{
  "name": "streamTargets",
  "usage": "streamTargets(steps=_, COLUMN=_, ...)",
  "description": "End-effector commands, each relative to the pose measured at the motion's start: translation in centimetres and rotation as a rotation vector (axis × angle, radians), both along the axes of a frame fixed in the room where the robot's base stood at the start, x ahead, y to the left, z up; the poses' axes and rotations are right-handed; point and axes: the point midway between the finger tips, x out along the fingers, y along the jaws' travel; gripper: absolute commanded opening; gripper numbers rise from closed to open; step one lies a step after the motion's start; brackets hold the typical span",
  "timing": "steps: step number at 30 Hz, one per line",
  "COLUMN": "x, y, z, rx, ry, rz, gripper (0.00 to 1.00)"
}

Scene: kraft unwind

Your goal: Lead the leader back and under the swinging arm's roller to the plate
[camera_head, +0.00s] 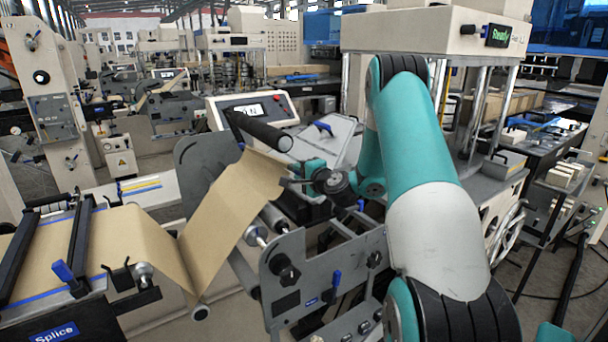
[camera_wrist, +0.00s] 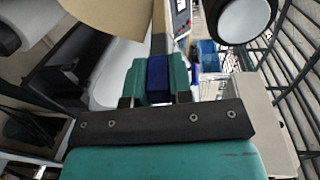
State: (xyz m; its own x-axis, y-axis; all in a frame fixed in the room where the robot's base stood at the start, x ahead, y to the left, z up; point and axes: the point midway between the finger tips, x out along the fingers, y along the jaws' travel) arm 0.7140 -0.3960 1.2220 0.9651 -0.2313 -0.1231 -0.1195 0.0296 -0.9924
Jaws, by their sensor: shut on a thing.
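The brown kraft leader (camera_head: 225,215) comes off the splice table at left, dips around a low roller (camera_head: 200,312) and rises as a taut slanted sheet. My gripper (camera_head: 290,176) is shut on its upper right edge; the fingertips are small and partly hidden. In the wrist view the leader (camera_wrist: 110,18) fills the top left, close to my gripper (camera_wrist: 158,62). A dark roller (camera_head: 262,132), apparently the swinging arm's, slants just above the leader's top end. A dark round part with a pale end face (camera_wrist: 243,18) is at the wrist view's top right. I cannot identify the plate.
Grey side plates (camera_head: 325,265) with knobs and blue levers stand below and right of my gripper. A control panel (camera_head: 252,110) stands behind the roller. The splice table (camera_head: 60,310) with black bars is at left. Room around the roller is tight.

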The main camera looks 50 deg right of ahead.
Motion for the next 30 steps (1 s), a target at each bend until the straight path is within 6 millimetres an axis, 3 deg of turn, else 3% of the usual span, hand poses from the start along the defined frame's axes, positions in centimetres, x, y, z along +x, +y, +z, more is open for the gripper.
streamTargets(steps=1, x=0.1, y=0.2, z=1.0, rx=-0.001, ry=-0.002, rz=0.001, gripper=0.00)
streamTargets(steps=4, x=0.1, y=0.4, z=1.4, rx=-0.001, ry=-0.002, rz=0.001, gripper=0.00)
streamTargets(steps=30, x=0.1, y=0.3, z=0.3, rx=-0.008, ry=-0.035, rz=0.001, gripper=0.00)
